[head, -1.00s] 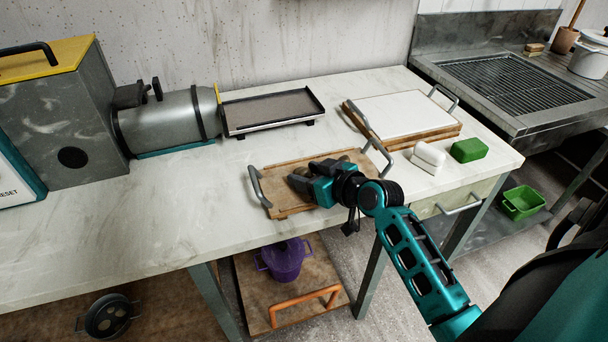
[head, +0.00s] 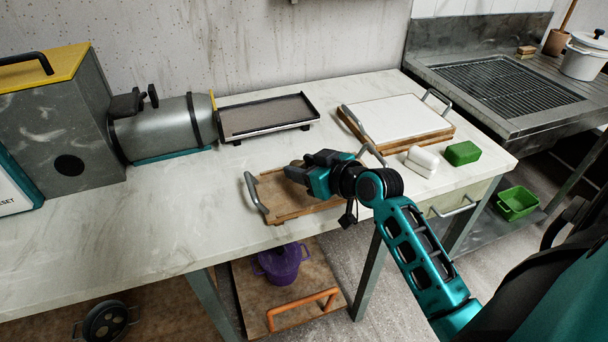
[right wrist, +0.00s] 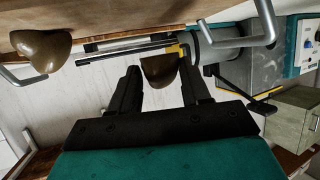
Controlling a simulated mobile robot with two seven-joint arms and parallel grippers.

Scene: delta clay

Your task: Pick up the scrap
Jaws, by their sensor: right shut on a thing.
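My right gripper (head: 304,170) is over the wooden tray (head: 275,195) with metal handles, at the middle of the table. The right wrist view looks inverted, with the tray at the top. There its two dark fingers are shut on a rounded brown clay scrap (right wrist: 160,70), which appears held clear of the tray. A second brown lump (right wrist: 42,52) rests on the tray to the left in that view. In the head view the gripper hides most of both lumps. My left gripper is not in view.
A dark flat tray (head: 266,116) stands behind, beside a grey cylinder machine (head: 165,128). A white slab on a board (head: 395,117), a white block (head: 422,160) and a green block (head: 462,153) sit to the right. The table's left front is clear.

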